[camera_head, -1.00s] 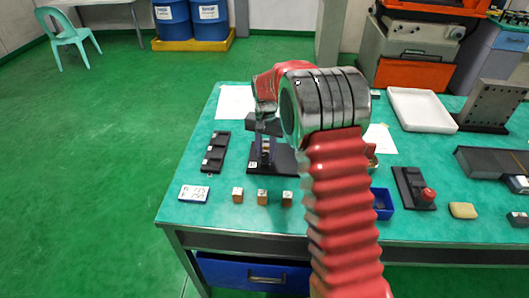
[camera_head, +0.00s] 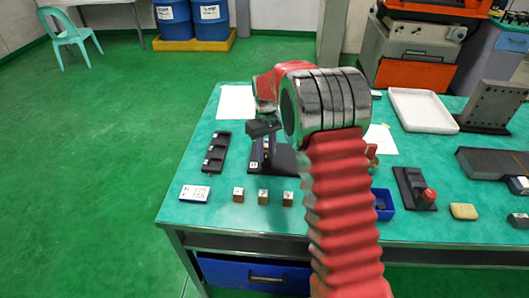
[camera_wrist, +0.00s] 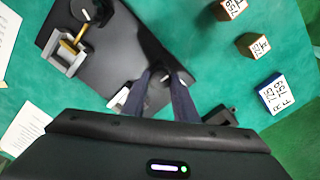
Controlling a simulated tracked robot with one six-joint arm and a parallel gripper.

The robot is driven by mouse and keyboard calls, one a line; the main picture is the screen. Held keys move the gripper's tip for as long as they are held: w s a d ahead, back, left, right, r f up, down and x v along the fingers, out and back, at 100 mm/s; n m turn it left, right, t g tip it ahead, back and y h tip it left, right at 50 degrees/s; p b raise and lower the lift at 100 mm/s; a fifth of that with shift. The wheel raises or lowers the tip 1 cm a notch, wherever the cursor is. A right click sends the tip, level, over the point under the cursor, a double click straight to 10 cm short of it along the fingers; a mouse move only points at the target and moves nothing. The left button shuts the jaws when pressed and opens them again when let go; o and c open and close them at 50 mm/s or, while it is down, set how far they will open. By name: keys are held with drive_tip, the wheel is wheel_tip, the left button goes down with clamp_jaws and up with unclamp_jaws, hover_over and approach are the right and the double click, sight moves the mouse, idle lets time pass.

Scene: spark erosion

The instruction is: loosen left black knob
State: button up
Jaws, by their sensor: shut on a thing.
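The black fixture plate (camera_head: 285,160) lies on the green table, partly behind my arm in the head view. In the wrist view the plate (camera_wrist: 105,60) carries a grey metal bracket with a brass-coloured pin (camera_wrist: 72,46). My gripper (camera_wrist: 165,78) reaches down to the plate near its edge, with its two dark fingers close together. A small dark knob (camera_wrist: 161,88) shows between the fingers, mostly covered by them. The fingers are shut on it. In the head view my gripper (camera_head: 266,145) is small and dark over the plate.
Three small marked blocks (camera_head: 263,196) and a numbered label block (camera_head: 195,193) stand in front of the plate. A black slotted tray (camera_head: 216,155) lies to its left. A blue bin (camera_head: 382,205) and a base with a red button (camera_head: 428,195) are to the right.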

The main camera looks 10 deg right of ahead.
sight(266, 154)
drive_tip(key=shift+w+r+n, duration=0.15)
drive_tip(key=shift+w+n, duration=0.05)
drive_tip(key=shift+n, duration=0.6)
drive_tip(key=o, duration=0.7)
drive_tip(key=shift+c, duration=0.2)
drive_tip(key=o, duration=0.4)
drive_tip(key=shift+s, duration=0.15)
wheel_tip(266, 154, up, 14)
drive_tip(key=shift+f, duration=0.25)
